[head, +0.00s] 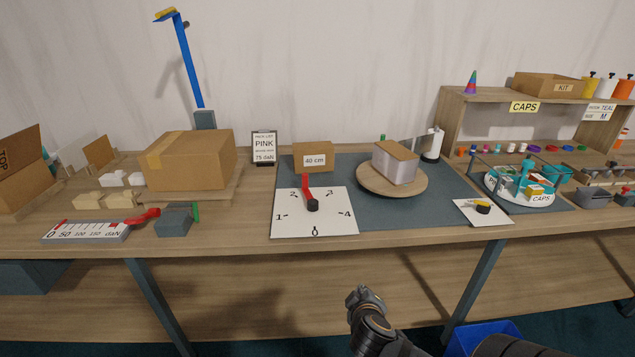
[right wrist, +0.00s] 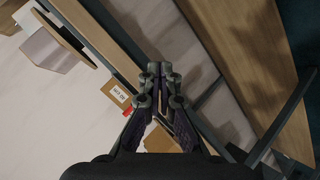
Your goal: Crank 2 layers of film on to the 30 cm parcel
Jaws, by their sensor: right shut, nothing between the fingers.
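A parcel (head: 395,163) with a brown top and pale, whitish sides sits on the round wooden turntable (head: 370,186); I see no readable size on it. A brown box labelled 40 cm (head: 313,157) stands to its left, off the turntable. A white film roll (head: 433,144) stands upright behind the turntable at right. A numbered dial board (head: 300,222) has a red pointer (head: 307,193) directed between 2 and 3. My right gripper (head: 365,294) is shut and empty, in front of the table's edge. My left gripper is out of view.
A large carton (head: 192,160) and a red-handled scale (head: 95,230) are on the left. A shelf (head: 540,107) and a round tray with cups (head: 520,196) are on the right. A blue bin (head: 487,335) is on the floor below the table.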

